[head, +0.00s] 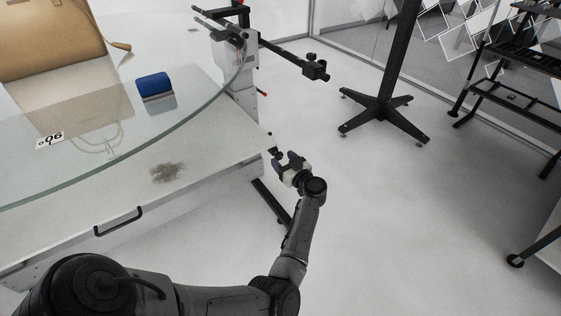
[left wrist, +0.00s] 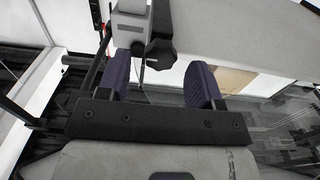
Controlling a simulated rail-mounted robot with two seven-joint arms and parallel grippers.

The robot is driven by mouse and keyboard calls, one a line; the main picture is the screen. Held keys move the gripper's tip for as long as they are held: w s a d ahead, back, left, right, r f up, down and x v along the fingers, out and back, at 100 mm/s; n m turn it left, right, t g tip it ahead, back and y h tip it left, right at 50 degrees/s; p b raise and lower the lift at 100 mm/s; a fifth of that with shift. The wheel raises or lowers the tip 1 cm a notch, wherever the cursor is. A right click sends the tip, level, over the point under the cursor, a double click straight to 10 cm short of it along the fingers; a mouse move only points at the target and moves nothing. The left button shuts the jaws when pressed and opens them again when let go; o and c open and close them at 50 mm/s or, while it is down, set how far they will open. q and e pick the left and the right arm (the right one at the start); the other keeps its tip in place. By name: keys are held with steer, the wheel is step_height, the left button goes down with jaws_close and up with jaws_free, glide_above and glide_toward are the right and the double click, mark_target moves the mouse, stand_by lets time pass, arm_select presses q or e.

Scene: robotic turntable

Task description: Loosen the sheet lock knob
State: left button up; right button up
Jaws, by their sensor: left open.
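The sheet lock knob, a black lobed knob (left wrist: 161,53), shows in the left wrist view on a grey block beside a black upright bar. In the head view a small dark part (head: 275,151) at the table's right corner appears to be this knob. My left gripper (head: 284,160) is open beside that corner. In the left wrist view its two purple-padded fingers (left wrist: 160,82) are spread, with the knob ahead of the gap, nearer the left finger. I cannot tell whether either finger touches it. My right gripper is not in view.
A black arm (head: 293,57) juts out behind the table. A black stand (head: 386,110) is farther back.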

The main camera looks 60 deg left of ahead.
arm_select(q)
steer(key=shift+a+b, duration=0.35)
steer(key=shift+a, duration=0.75)
steer(key=shift+c, duration=0.4)
